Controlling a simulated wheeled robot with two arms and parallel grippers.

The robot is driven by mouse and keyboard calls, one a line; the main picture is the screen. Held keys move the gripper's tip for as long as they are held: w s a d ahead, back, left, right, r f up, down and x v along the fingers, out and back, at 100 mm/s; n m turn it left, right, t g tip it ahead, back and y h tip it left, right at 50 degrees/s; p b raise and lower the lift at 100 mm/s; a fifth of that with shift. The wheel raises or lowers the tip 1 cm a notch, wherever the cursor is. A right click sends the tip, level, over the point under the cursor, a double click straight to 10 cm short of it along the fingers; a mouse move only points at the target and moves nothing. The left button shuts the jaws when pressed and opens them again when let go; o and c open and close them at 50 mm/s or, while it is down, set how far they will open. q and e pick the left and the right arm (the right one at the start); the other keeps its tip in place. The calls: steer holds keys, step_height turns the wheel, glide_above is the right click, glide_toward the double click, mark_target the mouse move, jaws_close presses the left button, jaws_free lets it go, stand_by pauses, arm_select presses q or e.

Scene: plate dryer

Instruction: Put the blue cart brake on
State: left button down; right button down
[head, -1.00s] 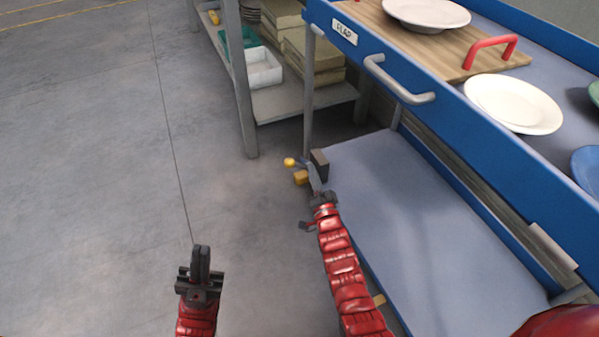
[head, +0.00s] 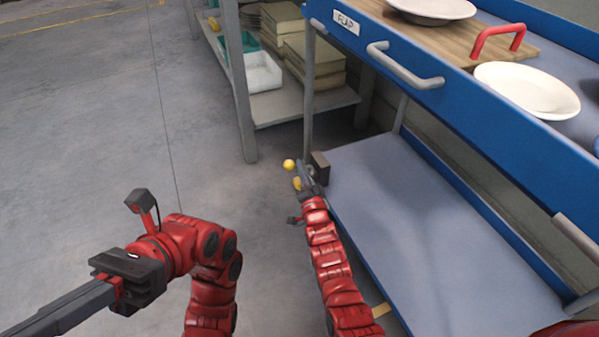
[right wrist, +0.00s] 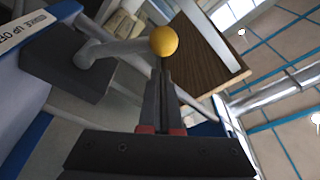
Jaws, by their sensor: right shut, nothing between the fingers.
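The blue cart (head: 465,105) stands at the right, with a grey handle and a lower shelf. In the right wrist view the knob (right wrist: 163,40) ends a grey lever (right wrist: 125,51) running left to the dark block (right wrist: 68,68). My right gripper (head: 304,176) is shut and empty, with its fingertips (right wrist: 166,68) just below the knob in that view; I cannot tell whether they touch. My left gripper (head: 50,318) points to the lower left, its tips cut off by the frame.
Plates and a wooden board with a red handle (head: 497,40) are on the cart's top. A grey shelf unit (head: 238,90) with bins and stacked boxes stands behind it. The floor at the left is clear. A partly visible label (right wrist: 30,28) is on the cart.

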arm_select(q)
steer(key=shift+s+a+f+m+t+y, duration=0.25)
steer(key=shift+s+a+m+t+y, duration=0.1)
steer(key=shift+s+a+t, duration=0.35)
steer(key=shift+s+a+f+m+t+y, duration=0.25)
steer(key=shift+s+a+m+t, duration=0.1)
steer(key=shift+s+a+t, duration=0.35)
arm_select(e)
steer(key=shift+w+a+f, duration=0.1)
steer(key=shift+a+f, duration=0.15)
steer(key=shift+a, duration=0.15)
arm_select(q)
steer(key=shift+w+d+r, duration=0.1)
steer(key=shift+d, duration=0.1)
